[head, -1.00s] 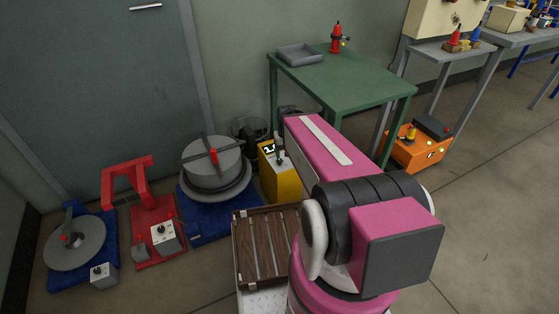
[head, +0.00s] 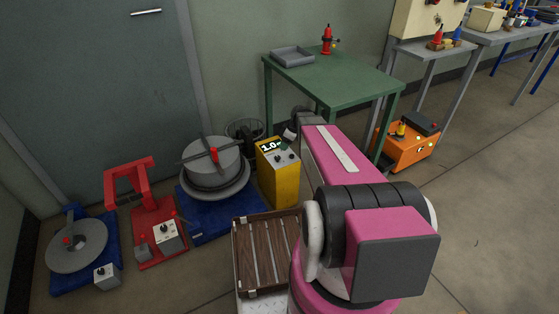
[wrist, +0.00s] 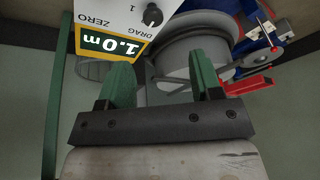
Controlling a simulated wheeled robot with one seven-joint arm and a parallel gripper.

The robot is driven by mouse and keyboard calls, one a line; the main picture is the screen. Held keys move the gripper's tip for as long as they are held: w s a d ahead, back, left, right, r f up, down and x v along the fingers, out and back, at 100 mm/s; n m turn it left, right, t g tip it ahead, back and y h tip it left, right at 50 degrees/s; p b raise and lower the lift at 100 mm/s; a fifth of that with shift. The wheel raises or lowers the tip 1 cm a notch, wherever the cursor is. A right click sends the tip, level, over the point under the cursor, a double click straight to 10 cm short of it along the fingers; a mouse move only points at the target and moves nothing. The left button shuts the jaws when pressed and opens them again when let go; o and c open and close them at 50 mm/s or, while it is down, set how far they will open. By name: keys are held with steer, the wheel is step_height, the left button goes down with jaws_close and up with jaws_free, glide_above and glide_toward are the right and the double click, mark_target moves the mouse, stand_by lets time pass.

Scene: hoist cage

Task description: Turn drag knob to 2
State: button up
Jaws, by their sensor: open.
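The drag knob is a small black knob (wrist: 152,14) on the pale panel of a yellow box, at the top of the wrist view. The upside-down word DRAG and a "1" are beside it; its pointer setting is too small to tell. The box's display (wrist: 112,48) reads 1.0 m. In the head view the yellow box (head: 280,188) stands on the floor left of my arm, with its panel on top. My gripper (wrist: 160,84) is open and empty, its two green fingers apart, with the knob beyond them and not touching. My arm hides the fingers in the head view.
A grey drum on a blue base (head: 212,160) stands left of the box, with a red frame (head: 150,222) farther left. A wooden crate (head: 262,255) lies in front. A green table (head: 335,78) is behind, and an orange case (head: 405,150) to the right.

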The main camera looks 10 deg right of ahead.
mark_target(278, 157)
steer(key=shift+n, duration=0.5)
steer(key=x, duration=0.7)
steer(key=w+x, duration=0.1)
steer(key=x, duration=0.3)
steer(key=shift+d+f, duration=0.1)
steer(key=shift+d, duration=0.15)
steer(key=c, duration=0.9)
